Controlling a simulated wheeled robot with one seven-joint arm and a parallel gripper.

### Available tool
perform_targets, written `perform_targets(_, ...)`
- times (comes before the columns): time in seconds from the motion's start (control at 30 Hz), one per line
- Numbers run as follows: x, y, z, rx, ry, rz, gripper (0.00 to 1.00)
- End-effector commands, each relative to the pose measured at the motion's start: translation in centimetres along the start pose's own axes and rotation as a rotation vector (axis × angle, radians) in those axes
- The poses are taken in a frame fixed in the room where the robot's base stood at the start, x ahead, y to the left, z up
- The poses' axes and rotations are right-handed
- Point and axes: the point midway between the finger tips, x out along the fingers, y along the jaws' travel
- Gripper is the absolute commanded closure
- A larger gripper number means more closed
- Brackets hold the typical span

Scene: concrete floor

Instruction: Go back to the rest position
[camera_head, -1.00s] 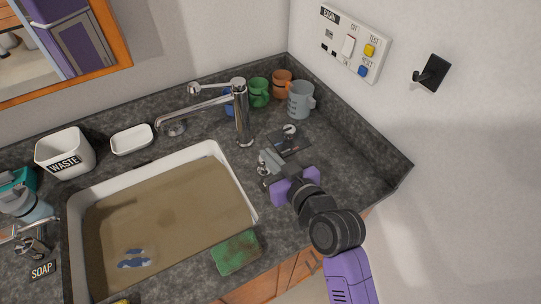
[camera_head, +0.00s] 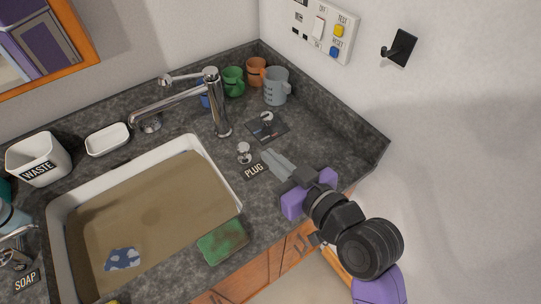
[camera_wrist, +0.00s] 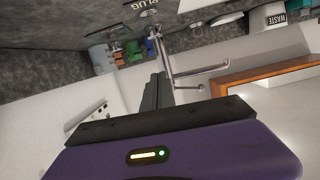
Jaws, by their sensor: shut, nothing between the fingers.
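My gripper (camera_head: 277,164) is purple and black with grey fingers. In the head view it is over the right part of the dark counter, right of the sink and beside the PLUG label (camera_head: 255,171). Its fingers are shut with nothing between them. In the wrist view the shut fingers (camera_wrist: 157,92) point up the picture, towards the tap (camera_wrist: 165,55). A small metal knob (camera_head: 244,152) stands on the counter by the PLUG label, left of the fingertips and apart from them.
The sink (camera_head: 150,225) holds brownish water and a blue-and-white piece. A green sponge (camera_head: 222,241) lies at its front right edge. Mugs (camera_head: 276,86) stand in the back corner. A wall panel (camera_head: 320,28) and black hook (camera_head: 400,48) are at right.

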Motion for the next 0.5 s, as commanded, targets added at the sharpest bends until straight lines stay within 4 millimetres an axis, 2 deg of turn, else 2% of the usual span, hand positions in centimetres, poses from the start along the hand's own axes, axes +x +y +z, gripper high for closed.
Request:
perform_targets(0.37,0.0,0.0,-0.1,0.006,0.002,0.001,1.0)
perform_targets(0.5,-0.1,0.9,-1.5,0.036,0.058,0.038,1.0)
